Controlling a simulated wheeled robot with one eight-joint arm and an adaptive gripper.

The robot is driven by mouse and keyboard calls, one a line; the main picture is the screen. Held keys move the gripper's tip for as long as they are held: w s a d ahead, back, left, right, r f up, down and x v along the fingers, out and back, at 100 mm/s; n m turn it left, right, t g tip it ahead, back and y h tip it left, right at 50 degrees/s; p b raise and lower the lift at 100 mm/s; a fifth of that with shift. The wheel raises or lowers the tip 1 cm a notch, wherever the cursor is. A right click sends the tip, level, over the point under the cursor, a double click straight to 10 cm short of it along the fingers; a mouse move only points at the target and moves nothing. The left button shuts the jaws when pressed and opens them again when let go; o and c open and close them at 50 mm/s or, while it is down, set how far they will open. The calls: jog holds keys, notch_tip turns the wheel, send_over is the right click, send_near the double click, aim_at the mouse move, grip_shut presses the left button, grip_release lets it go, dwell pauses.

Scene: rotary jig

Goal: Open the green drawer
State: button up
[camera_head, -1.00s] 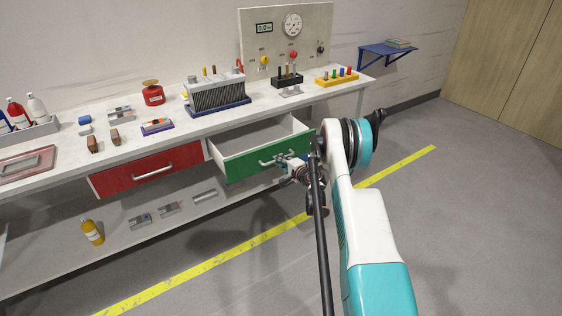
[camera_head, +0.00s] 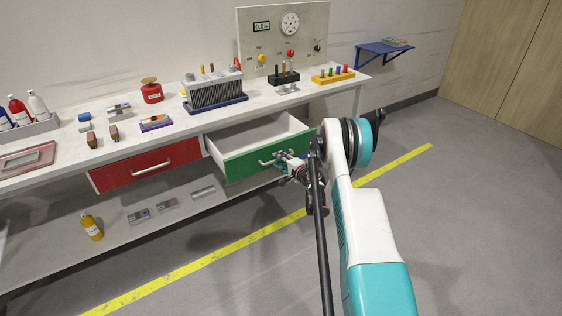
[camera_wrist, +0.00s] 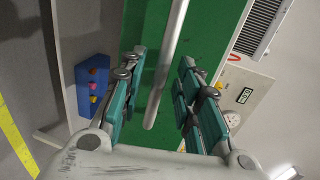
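The green drawer (camera_head: 245,163) under the bench stands pulled out, and its white inside shows from above. Its metal handle (camera_head: 268,161) runs along the green front, and the bar also crosses the wrist view (camera_wrist: 168,60). My gripper (camera_head: 285,160) is at the right part of the handle. In the wrist view, the two teal-padded fingers (camera_wrist: 158,95) stand apart, one on each side of the handle bar, with a visible gap on both sides. I cannot tell whether another part of the gripper touches the bar.
A red drawer (camera_head: 145,164) is closed to the left. The bench top (camera_head: 210,121) carries a finned block, a red canister, a peg rack and small parts. Open floor (camera_head: 470,220) lies to the right, crossed by a yellow line.

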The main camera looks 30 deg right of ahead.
jog(key=shift+s, duration=0.1)
jog(key=v, duration=0.7)
jog(key=shift+s, duration=0.2)
